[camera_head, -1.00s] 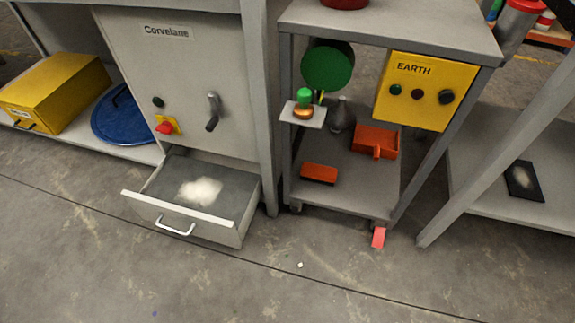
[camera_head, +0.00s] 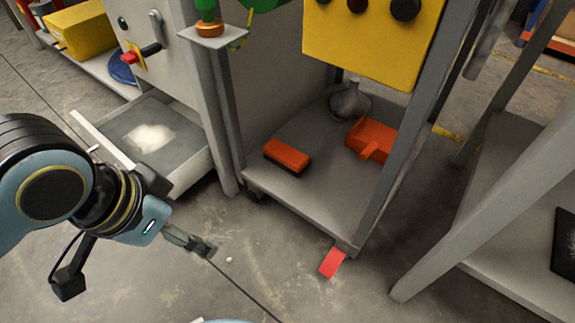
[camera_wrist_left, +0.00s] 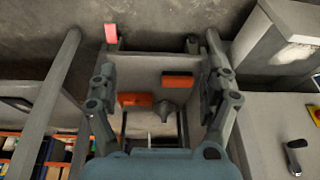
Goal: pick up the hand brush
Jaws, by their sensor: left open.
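The hand brush (camera_head: 287,156), an orange block with a dark underside, lies on the lower shelf of the grey cart (camera_head: 310,205), near its left front edge. In the left wrist view the brush (camera_wrist_left: 178,79) shows between the two fingers, closer to the right one. My left gripper (camera_head: 203,246) is in front of the cart and to the left, apart from the brush. In the left wrist view its fingers (camera_wrist_left: 160,65) are spread and empty. My right gripper is not in view.
An orange dustpan (camera_head: 378,138) and a grey flask (camera_head: 350,103) stand farther back on the shelf. Cart posts (camera_head: 214,110) flank the shelf. A yellow box (camera_head: 372,40) hangs above. An open drawer (camera_head: 182,160) is at left. A red tag (camera_head: 332,262) sits at the cart's front corner.

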